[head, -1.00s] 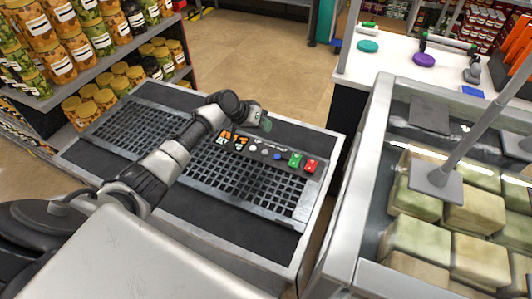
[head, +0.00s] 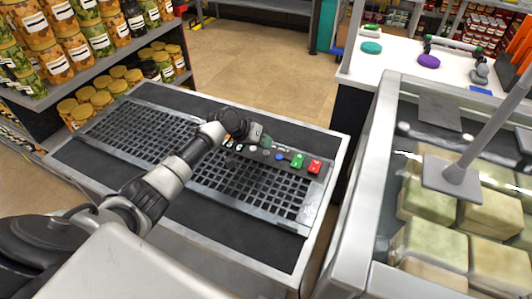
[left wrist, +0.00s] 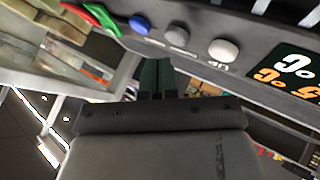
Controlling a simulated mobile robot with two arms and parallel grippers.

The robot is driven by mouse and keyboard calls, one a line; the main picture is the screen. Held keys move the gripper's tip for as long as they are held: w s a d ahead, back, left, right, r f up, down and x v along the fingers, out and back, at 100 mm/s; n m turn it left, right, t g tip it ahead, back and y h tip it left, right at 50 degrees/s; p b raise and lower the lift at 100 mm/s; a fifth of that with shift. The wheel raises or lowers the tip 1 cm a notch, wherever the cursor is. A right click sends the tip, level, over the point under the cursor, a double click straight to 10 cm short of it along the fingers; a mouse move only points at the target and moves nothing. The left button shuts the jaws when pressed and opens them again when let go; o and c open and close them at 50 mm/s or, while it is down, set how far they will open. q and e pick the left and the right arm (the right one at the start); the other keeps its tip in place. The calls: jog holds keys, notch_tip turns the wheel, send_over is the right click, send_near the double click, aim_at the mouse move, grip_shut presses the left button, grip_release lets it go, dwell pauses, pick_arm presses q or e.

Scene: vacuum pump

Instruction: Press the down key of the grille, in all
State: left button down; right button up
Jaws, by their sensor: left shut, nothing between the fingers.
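The grille (head: 250,182) lies flat in a dark-topped counter, with a key panel along its far right side. The panel carries orange digits, a white key, a grey key, a blue key (head: 281,156), a green key (head: 297,161) and a red key (head: 315,167). In the left wrist view, the white up key (left wrist: 223,50) and the grey key (left wrist: 178,37), whose small label looks like "down", show clearly. My left gripper (head: 267,142) is shut and empty at the panel's far edge. Its dark green fingertips (left wrist: 157,66) appear below the grey and blue keys, apparently apart from them.
Shelves with jars (head: 105,75) stand at the back left. A white table (head: 395,55) with small coloured items is at the back right. A metal-rimmed case (head: 345,200) with pale blocks (head: 430,240) stands right of the counter. The floor behind is clear.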

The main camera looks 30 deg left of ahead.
aim_at(265, 151)
jog(key=shift+w+d, duration=0.1)
jog(key=shift+d, duration=0.2)
dwell(0.6)
jog(key=shift+a, duration=0.15)
dwell(0.6)
pick_arm(q)
jog(key=shift+f+b, duration=0.3)
jog(key=shift+f, duration=0.1)
pick_arm(e)
jog(key=shift+f, duration=0.3)
pick_arm(q)
jog(key=shift+f+b, duration=0.3)
jog(key=shift+f, duration=0.1)
pick_arm(e)
jog(key=shift+f, duration=0.3)
pick_arm(q)
jog(key=shift+r, duration=0.15)
pick_arm(e)
jog(key=shift+r, duration=0.15)
pick_arm(q)
jog(key=shift+r+p, duration=0.65)
jog(key=shift+p, duration=0.05)
pick_arm(e)
jog(key=shift+r, duration=0.55)
